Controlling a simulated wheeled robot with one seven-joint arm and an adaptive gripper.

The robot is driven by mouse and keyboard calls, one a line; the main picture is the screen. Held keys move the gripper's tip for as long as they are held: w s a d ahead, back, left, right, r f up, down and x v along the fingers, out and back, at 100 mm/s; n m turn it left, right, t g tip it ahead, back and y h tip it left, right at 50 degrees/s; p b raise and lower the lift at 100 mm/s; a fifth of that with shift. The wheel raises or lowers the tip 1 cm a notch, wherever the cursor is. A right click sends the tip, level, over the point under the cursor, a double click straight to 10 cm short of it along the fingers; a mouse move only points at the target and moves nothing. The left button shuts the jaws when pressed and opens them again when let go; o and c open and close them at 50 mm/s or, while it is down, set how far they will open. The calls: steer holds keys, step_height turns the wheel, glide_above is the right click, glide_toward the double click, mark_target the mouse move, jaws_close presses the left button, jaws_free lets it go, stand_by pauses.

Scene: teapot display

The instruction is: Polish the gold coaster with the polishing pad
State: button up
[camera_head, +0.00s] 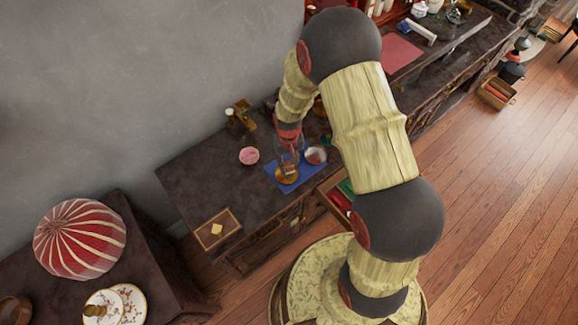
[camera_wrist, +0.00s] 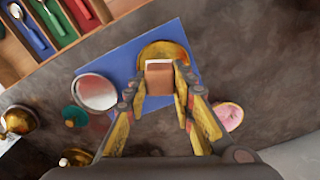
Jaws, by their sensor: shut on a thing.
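My gripper (camera_wrist: 161,88) is shut on the polishing pad (camera_wrist: 160,76), a small brown block with a pale edge, held between the two fingertips. The gold coaster (camera_wrist: 165,48) is a round golden disc on the blue mat (camera_wrist: 118,65). The pad and fingertips cover part of the coaster in the wrist view. I cannot tell whether the pad touches it. In the head view, the gold coaster (camera_head: 287,178) lies near the front of the mat, with my gripper (camera_head: 287,166) right above it. The pad is hard to make out there.
A round silver dish (camera_wrist: 96,92) lies on the mat beside the gold coaster. A pink dish (camera_wrist: 229,116) stands on the bare dark tabletop on the other side. A green round piece (camera_wrist: 75,116) and brass items are nearby. An open drawer (camera_wrist: 45,50) holds colored trays with spoons.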

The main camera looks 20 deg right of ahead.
steer(key=shift+r+p, duration=0.55)
steer(key=shift+r, duration=0.6)
